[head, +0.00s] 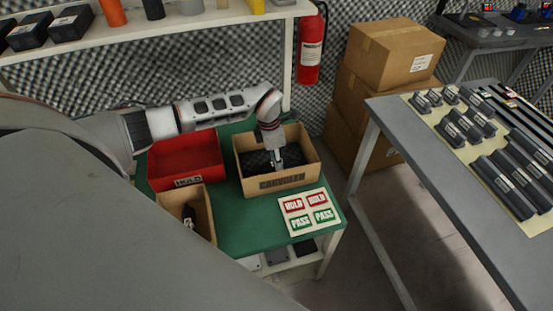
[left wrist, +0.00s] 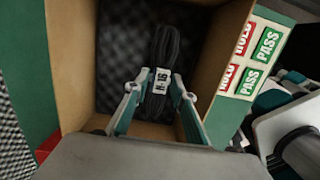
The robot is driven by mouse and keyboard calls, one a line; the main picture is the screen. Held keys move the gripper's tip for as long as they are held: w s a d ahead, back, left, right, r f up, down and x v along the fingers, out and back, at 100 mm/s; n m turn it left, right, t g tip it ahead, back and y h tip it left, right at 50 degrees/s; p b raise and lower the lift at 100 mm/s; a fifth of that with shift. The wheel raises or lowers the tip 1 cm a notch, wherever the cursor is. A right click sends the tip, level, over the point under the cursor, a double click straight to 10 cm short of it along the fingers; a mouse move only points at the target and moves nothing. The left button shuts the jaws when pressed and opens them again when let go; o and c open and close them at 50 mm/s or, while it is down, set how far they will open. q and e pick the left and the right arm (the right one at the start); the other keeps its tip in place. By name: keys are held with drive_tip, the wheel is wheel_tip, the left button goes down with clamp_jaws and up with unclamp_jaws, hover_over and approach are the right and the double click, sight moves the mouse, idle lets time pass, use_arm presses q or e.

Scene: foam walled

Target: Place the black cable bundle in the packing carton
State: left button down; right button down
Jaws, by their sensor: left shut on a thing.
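The black cable bundle (left wrist: 172,45) with a white tag is between my left gripper's fingers (left wrist: 158,95) in the left wrist view, and the fingers are shut on it at the tag. In the head view my left gripper (head: 278,160) reaches down into an open brown carton (head: 276,183) with dark foam inside and a printed word on its front. The carton's wall (left wrist: 226,75) also surrounds the bundle in the left wrist view. I cannot tell whether the bundle touches the carton floor.
A red HOLD bin (head: 184,184) stands left of the carton. A smaller brown box (head: 206,222) with a black item stands in front of the bin. A HOLD/PASS label sheet (head: 308,212) lies at the table's front right. A fire extinguisher (head: 311,50) hangs behind.

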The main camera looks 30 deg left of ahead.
sight(272, 164)
use_arm(q)
drive_tip(key=shift+f, duration=0.55)
drive_tip(key=c, duration=1.7)
unclamp_jaws()
wheel_tip(272, 164, up, 13)
drive_tip(key=s+a, duration=0.1)
drive_tip(key=shift+p, duration=0.45)
drive_tip(key=shift+s, duration=0.1)
